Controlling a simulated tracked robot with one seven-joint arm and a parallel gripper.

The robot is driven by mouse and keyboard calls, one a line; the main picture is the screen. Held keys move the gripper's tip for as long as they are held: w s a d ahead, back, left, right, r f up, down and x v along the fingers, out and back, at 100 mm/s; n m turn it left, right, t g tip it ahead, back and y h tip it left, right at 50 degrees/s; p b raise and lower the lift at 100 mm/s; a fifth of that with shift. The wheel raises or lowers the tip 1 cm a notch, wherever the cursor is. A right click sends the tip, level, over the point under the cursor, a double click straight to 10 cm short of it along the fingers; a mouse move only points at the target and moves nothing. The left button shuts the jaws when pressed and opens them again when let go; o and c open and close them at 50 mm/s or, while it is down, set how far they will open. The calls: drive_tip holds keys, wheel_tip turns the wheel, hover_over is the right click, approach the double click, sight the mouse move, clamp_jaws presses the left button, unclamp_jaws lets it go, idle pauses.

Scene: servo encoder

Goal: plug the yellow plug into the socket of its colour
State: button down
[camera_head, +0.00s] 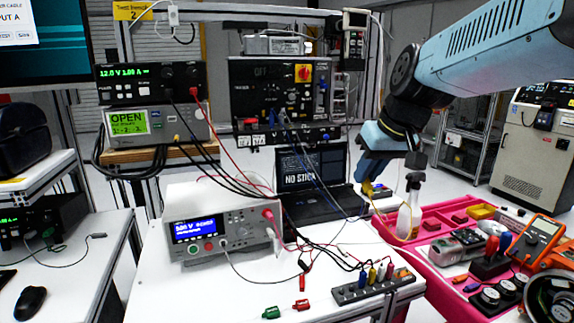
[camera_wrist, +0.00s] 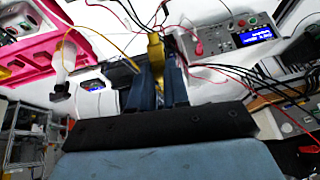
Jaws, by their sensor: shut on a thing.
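My gripper (camera_head: 371,180) hangs above the right rear of the white bench and points down. In the wrist view, its blue fingers (camera_wrist: 158,88) are shut on the yellow plug (camera_wrist: 155,48). The plug shows only as a small yellow spot in the head view (camera_head: 366,188). A yellow cable runs from it. A dark strip (camera_head: 350,294) lies at the bench's front right with several coloured upright pieces, one of them yellow (camera_head: 372,276). I cannot tell whether that yellow piece is a socket. The plug is well above and behind this strip.
A white bench instrument (camera_head: 222,222) stands left of the strip, with loose leads between them. Loose green (camera_head: 271,312) and red (camera_head: 301,305) connectors lie at the front. A spray bottle (camera_head: 408,213) and pink trays (camera_head: 452,215) are close right of my gripper. A laptop (camera_head: 312,168) stands behind.

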drive_tip(key=w+a+r+n+y, duration=0.4)
drive_tip(key=w+a, duration=0.4)
drive_tip(key=w, duration=0.2)
wheel_tip(320, 180, up, 6)
drive_tip(key=n+t+y, duration=0.3)
drive_tip(key=n+y, duration=0.2)
drive_tip(key=y, duration=0.4)
hover_over(297, 128)
drive_tip(key=shift+w+d+f, duration=0.1)
drive_tip(key=shift+w+f, duration=0.15)
drive_tip(key=shift+f, duration=0.9)
drive_tip(key=shift+w+f, duration=0.2)
drive_tip(key=shift+f, duration=0.9)
drive_tip(key=shift+f, duration=0.2)
drive_tip(key=shift+f, duration=0.7)
drive_tip(key=shift+f, duration=0.15)
